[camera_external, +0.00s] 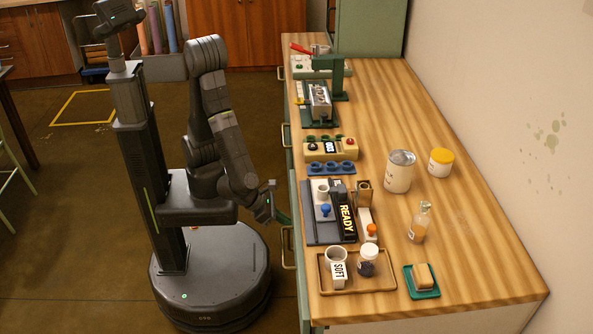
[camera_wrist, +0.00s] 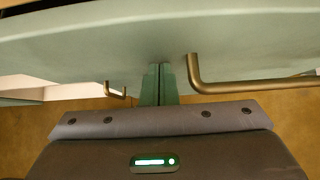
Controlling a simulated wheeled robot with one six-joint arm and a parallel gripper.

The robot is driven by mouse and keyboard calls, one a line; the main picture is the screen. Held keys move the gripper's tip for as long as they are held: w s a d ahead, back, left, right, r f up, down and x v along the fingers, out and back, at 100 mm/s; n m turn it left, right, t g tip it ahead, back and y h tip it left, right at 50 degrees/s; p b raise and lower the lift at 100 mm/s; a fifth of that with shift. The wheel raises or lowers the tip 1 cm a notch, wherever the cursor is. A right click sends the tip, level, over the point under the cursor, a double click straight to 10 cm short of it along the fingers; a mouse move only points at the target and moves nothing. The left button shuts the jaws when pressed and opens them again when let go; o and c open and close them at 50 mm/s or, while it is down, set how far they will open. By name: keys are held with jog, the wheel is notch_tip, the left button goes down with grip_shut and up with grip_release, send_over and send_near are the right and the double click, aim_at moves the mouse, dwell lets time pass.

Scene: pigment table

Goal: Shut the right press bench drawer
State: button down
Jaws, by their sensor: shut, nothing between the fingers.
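The bench's pale green drawer front with a brass bar handle (camera_external: 288,248) is at the near end, low on the bench's left side. In the wrist view the pale green front (camera_wrist: 90,50) fills the top, and the brass handle (camera_wrist: 250,84) is large at right. My gripper (camera_external: 282,216) is shut and empty beside this front, just beyond the handle in the external view. In the wrist view my green fingertips (camera_wrist: 160,80) are together at the front, left of the handle; I cannot tell whether they touch it. How far the drawer stands out is unclear.
A second brass handle (camera_wrist: 115,91) shows smaller at left in the wrist view. The wooden benchtop (camera_external: 450,240) holds a brown tray (camera_external: 325,290) with a mug and jar, a READY block (camera_external: 346,218), canisters and a bottle.

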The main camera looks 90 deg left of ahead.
jog(key=w, duration=0.3)
jog(key=shift+w+r, duration=0.2)
jog(key=shift+s, duration=0.1)
dwell(0.3)
jog(key=s+r+p, duration=0.2)
jog(key=s+r, duration=0.4)
jog(key=s, duration=0.5)
jog(key=shift+s+r, duration=0.25)
jog(key=shift+r, duration=0.1)
